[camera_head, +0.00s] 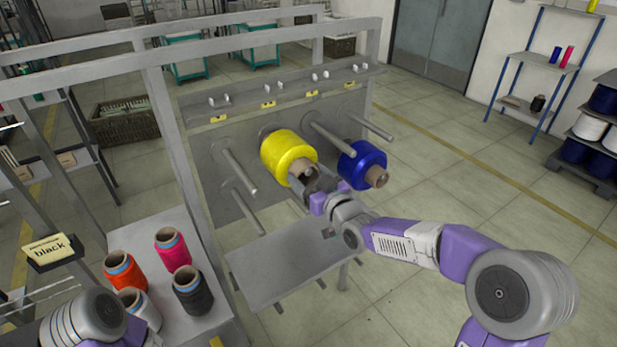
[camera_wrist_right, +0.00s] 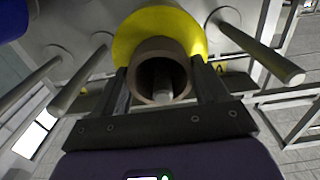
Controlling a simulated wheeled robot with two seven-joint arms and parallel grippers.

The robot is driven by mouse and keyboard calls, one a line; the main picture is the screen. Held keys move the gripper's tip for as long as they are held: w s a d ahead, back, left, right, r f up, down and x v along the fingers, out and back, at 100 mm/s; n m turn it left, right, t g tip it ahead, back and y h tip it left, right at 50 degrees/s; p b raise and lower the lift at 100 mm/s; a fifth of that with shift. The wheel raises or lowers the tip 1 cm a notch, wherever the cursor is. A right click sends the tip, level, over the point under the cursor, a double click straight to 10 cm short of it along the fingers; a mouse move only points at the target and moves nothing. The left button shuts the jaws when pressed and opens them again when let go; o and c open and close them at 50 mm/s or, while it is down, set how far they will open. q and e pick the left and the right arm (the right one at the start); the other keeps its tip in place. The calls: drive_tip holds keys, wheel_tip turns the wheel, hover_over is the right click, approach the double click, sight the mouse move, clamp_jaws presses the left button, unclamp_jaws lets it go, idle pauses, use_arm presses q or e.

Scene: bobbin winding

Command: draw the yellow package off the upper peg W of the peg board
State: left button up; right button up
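The yellow package (camera_head: 283,150) sits on a peg of the peg board (camera_head: 205,160), its brown tube (camera_head: 302,172) facing me. In the right wrist view the yellow package (camera_wrist_right: 125,40) fills the top middle, with a grey peg end inside its tube (camera_wrist_right: 143,88). My right gripper (camera_head: 312,186) is at the tube's near end. In the wrist view its two dark fingers (camera_wrist_right: 160,78) lie along both sides of the tube and appear to touch it. My left arm shows at the bottom left; its gripper is out of view. The peg's letter is unreadable.
A blue package (camera_head: 362,165) hangs on a peg just right of my right gripper. Bare pegs (camera_head: 240,170) stick out on both sides of the yellow package. A grey shelf (camera_head: 285,262) lies below. Several coloured cones (camera_head: 172,250) stand on the left table.

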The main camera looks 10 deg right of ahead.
drive_tip(key=c, duration=0.7)
drive_tip(key=shift+r, duration=0.15)
clamp_jaws()
drive_tip(key=shift+r, duration=0.4)
drive_tip(key=b+v, duration=0.1)
drive_tip(key=v, duration=0.7)
drive_tip(key=shift+b, duration=0.35)
